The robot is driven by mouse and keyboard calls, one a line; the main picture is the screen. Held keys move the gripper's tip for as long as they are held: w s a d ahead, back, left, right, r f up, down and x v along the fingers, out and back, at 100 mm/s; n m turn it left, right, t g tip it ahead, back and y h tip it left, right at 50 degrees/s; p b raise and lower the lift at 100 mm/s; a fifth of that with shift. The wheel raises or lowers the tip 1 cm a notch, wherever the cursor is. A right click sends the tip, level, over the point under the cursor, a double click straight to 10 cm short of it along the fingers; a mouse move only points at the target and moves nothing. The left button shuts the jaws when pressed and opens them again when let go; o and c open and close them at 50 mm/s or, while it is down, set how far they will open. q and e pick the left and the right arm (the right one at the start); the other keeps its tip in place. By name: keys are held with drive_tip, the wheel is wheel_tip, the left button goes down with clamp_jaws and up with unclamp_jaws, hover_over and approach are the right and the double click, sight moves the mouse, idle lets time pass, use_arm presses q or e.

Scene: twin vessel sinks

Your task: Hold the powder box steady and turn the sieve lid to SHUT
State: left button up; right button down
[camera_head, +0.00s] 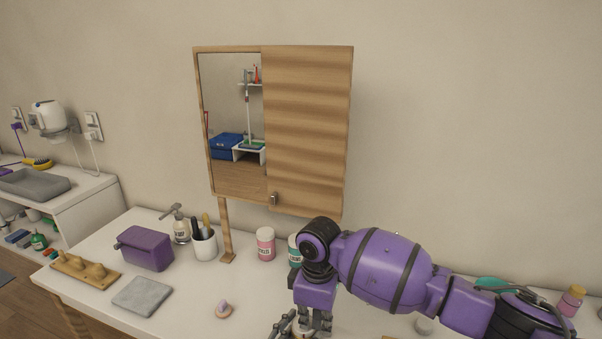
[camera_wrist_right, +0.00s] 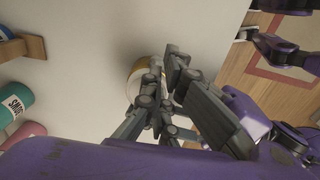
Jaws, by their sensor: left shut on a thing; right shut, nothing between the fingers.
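The powder box (camera_wrist_right: 135,78) is a small round container with a pale side and a gold-brown rim, partly hidden behind fingers in the right wrist view. A sliver of it (camera_head: 301,330) shows at the bottom edge of the head view. My left gripper (camera_head: 281,323) reaches in from the front and is shut on the box. My right gripper (camera_head: 315,322) points down over the box from the right arm, shut with nothing between its fingers. Its fingers (camera_wrist_right: 150,112) overlap the left gripper's fingers in the wrist view. The sieve lid and its marks cannot be made out.
A pink canister (camera_head: 265,244) and a teal canister (camera_head: 294,252) stand behind the grippers. A small pink knobbed item (camera_head: 223,310) lies left. A grey slab (camera_head: 142,296), purple box (camera_head: 146,248) and brush cup (camera_head: 204,245) stand farther left. A wooden cabinet (camera_head: 308,125) hangs above.

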use_arm(q)
drive_tip(key=shift+w+a+f, duration=0.1)
drive_tip(key=shift+a+f, duration=0.05)
use_arm(e)
drive_tip(key=shift+d+r, duration=0.15)
drive_tip(key=shift+r, duration=1.25)
drive_tip(key=shift+d+r, duration=0.1)
drive_tip(key=shift+r, duration=1.25)
use_arm(q)
drive_tip(key=o, duration=1.3)
use_arm(e)
drive_tip(key=shift+w, duration=0.1)
